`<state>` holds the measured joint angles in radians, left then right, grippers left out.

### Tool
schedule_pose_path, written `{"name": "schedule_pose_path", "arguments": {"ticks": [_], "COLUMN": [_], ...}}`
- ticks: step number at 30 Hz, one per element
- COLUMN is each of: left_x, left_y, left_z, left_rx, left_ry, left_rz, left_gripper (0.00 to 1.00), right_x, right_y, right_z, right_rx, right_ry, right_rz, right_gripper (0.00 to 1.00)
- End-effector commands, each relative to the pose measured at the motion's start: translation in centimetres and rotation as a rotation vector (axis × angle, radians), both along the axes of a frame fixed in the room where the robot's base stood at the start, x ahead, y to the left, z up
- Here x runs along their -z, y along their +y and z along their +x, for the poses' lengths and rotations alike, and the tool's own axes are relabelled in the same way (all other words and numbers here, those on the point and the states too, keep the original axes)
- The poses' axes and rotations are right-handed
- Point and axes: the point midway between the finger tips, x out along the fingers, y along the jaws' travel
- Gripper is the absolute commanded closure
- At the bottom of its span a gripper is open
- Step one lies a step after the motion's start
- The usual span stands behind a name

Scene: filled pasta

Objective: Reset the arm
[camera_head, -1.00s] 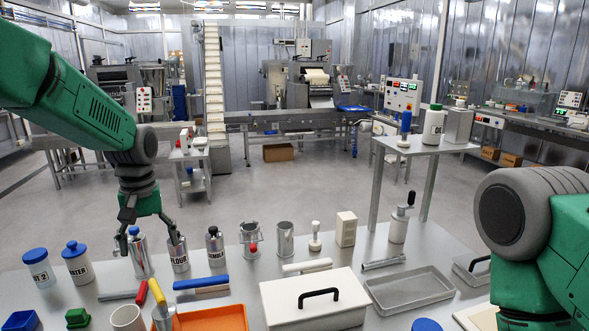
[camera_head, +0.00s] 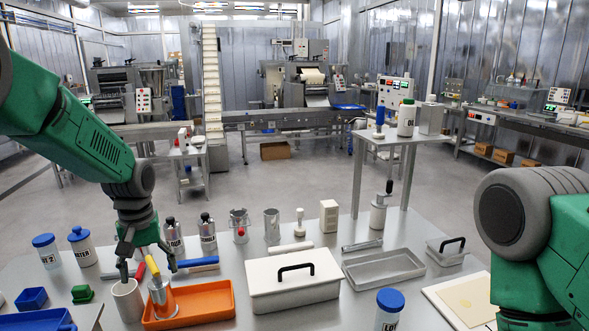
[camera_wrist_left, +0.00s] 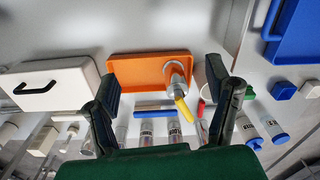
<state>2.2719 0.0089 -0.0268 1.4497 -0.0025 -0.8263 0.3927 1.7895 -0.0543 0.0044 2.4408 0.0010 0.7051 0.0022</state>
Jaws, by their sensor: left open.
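My left gripper (camera_head: 148,268) is open and points down over the front left of the steel table.
An orange tray (camera_head: 205,301), a white lidded box (camera_head: 262,292) and a grey metal tray (camera_head: 385,270) stand on the table. A raised shelf (camera_head: 440,139) stands at the back right.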

Motion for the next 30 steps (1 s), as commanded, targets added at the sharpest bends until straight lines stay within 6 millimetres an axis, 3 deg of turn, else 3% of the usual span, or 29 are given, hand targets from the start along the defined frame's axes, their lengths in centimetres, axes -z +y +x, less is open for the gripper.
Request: {"name": "schedule_pose_path", "arguments": {"ticks": [7,11,14,18,21,24,30], "left_x": [7.0,11.9,16.5,22.4,24.6,25.4,24.7], "left_y": [0.0,-0.2,-0.4,-0.7,-0.8,-0.9,-1.1], "left_z": [-3.8,-7.2,-11.6,-20.3,-26.3,-31.5,-39.8], "left_rx": [0.049,0.089,0.131,0.206,0.255,0.298,0.37], "left_ry": [0.007,0.01,0.018,0.023,0.019,0.016,0.013], "left_rz": [-0.005,-0.008,-0.011,-0.018,-0.023,-0.026,-0.03], "left_gripper": [0.28,0.28,0.28,0.28,0.28,0.28,0.28], "right_x": [0.0,0.0,0.0,0.0,0.0,0.0,0.0], "right_y": [0.0,0.0,0.0,0.0,0.0,0.0,0.0], "right_z": [0.0,0.0,0.0,0.0,0.0,0.0,0.0], "right_rx": [-0.001,-0.001,-0.001,0.0,0.0,0.0,0.0], "right_ry": [0.0,0.0,0.0,0.0,0.0,0.0,0.0], "right_rz": [0.0,0.0,0.0,0.0,0.0,0.0,0.0], "right_gripper": [0.24,0.24,0.24,0.24,0.24,0.24,0.24]}}
